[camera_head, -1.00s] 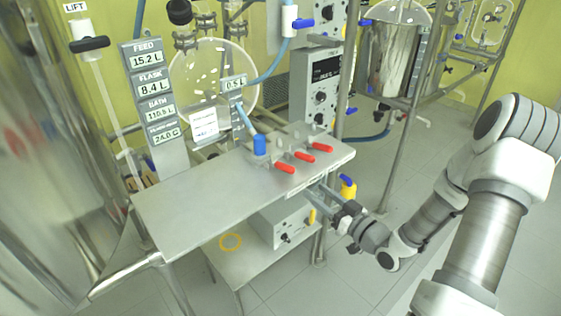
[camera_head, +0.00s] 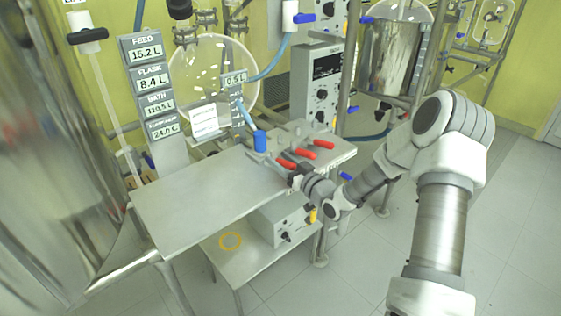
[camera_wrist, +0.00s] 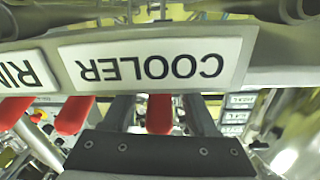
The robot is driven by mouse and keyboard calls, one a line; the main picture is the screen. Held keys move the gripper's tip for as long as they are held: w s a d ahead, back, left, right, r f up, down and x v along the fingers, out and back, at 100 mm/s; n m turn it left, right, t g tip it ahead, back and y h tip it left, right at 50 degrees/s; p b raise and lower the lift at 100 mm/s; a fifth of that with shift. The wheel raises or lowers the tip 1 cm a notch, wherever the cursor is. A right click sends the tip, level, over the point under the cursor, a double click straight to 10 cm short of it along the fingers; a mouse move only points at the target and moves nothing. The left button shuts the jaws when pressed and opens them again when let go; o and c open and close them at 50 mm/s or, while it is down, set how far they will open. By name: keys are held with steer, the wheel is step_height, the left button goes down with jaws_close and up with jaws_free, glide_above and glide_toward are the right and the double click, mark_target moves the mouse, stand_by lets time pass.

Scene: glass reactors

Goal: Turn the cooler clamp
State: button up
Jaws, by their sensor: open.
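The cooler clamp is a red handle (camera_wrist: 160,113) below an upside-down label plate (camera_wrist: 150,62) reading COOLER in the wrist view. My gripper (camera_wrist: 160,104) is open, with one dark finger on each side of this handle. Gaps show between the fingers and the handle, so it is not gripped. In the head view the cooler clamp (camera_head: 285,163) is the leftmost of several red handles at the bench's right end. My gripper (camera_head: 297,176) is at its near end there and hides part of it. The handle's far end is hidden behind the label plate in the wrist view.
Two more red handles, a middle one (camera_head: 307,153) and a right one (camera_head: 323,144), sit close beside it. A blue-capped hose (camera_head: 260,142) stands just left. The steel bench top (camera_head: 200,205) is bare. A grey box (camera_head: 280,222) sits on the lower shelf.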

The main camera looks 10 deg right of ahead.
jaws_close()
stand_by(0.3)
stand_by(1.2)
